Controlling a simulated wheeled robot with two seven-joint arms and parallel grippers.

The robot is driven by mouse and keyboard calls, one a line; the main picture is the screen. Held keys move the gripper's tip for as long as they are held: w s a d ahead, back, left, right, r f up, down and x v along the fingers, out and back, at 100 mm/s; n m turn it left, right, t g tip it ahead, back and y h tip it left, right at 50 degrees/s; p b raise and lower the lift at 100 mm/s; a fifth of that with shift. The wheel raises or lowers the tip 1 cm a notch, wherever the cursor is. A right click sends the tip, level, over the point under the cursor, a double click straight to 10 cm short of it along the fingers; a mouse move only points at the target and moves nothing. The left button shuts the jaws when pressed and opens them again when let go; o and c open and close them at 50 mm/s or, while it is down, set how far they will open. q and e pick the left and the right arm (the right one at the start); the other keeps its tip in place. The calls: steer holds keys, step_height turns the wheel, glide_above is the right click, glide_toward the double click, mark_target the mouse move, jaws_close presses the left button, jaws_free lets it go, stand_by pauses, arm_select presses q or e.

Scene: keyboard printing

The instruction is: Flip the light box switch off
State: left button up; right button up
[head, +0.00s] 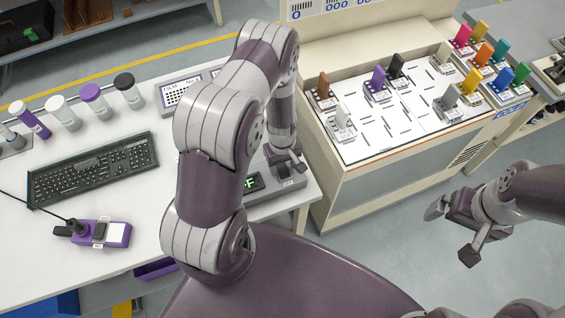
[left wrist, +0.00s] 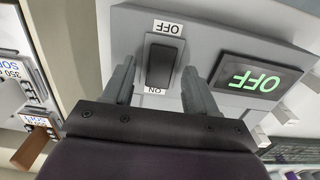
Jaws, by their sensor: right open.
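The light box switch (left wrist: 161,63) is a black rocker on a grey housing (left wrist: 205,45), with an OFF label at one end and an ON label at the other. I cannot tell which end is pressed in. The display (left wrist: 258,80) beside it reads OFF in green; in the head view the display (head: 253,183) is partly covered by my left arm. My left gripper (head: 284,163) is over the housing, its fingers (left wrist: 160,88) apart and near the switch's ON end, with nothing between them. My right gripper (head: 453,228) is open and empty over the floor at the right.
A cream cabinet (head: 349,178) with a white top bearing several coloured blocks stands right of the table. The white table (head: 150,215) holds a black keyboard (head: 95,168), a purple device (head: 100,233) and several bottles. The floor around my right gripper is clear.

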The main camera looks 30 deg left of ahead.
mark_target(282, 168)
arm_select(q)
steer(key=shift+r, duration=0.1)
step_height(282, 168, up, 12)
steer(key=b, duration=0.2)
steer(key=shift+a+r, duration=0.15)
steer(key=shift+r, duration=0.1)
steer(key=shift+w, duration=0.1)
steer(key=s+d+r+m+t+b, duration=0.1)
steer(key=s+d+r+m+b, duration=0.2)
steer(key=s+r+m, duration=0.5)
steer(key=shift+s+d+r+m+t, duration=0.35)
steer(key=shift+d+r+m, duration=0.15)
steer(key=shift+d+m, duration=0.5)
